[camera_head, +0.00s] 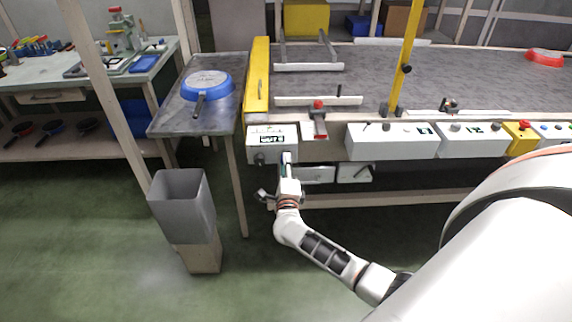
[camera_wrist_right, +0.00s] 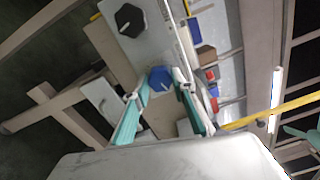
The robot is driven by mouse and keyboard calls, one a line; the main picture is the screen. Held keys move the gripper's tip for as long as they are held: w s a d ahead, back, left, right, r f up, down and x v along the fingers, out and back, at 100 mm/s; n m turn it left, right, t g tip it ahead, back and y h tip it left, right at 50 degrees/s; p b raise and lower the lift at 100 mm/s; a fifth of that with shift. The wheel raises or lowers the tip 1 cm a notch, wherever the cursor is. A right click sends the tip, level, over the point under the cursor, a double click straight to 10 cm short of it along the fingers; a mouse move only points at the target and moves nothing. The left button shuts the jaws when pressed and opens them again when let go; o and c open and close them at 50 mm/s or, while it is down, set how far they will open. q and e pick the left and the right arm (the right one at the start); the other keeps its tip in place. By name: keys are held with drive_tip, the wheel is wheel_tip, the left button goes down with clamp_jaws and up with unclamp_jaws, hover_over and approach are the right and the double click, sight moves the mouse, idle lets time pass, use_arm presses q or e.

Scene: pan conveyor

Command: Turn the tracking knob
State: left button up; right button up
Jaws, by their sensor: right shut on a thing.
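A white control box (camera_head: 260,132) with a small green-lit display hangs on the conveyor's front at the left end. My right gripper (camera_head: 287,160) is up against the box's front, at its right side. In the right wrist view, its teal fingers (camera_wrist_right: 157,86) are on either side of a blue knob (camera_wrist_right: 160,77) and shut on it. A black knob (camera_wrist_right: 129,20) sits on the same white panel, apart from the fingers; it also shows left of the gripper in the head view (camera_head: 259,158). I cannot read any knob labels. My left gripper is out of view.
A grey bin (camera_head: 183,205) stands on the floor left of my right arm. A blue pan (camera_head: 207,86) lies on the side table (camera_head: 170,122). More white control boxes (camera_head: 390,142) and a red-handled clamp (camera_head: 319,118) line the conveyor front to the right.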

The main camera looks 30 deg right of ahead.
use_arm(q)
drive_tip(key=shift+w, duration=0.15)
use_arm(e)
drive_tip(key=shift+f, duration=0.1)
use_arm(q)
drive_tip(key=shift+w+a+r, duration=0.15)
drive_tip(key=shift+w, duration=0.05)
use_arm(e)
drive_tip(key=o, duration=1.1)
drive_tip(key=shift+s, duration=0.1)
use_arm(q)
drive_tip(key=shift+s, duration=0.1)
use_arm(e)
drive_tip(key=v, duration=1.2)
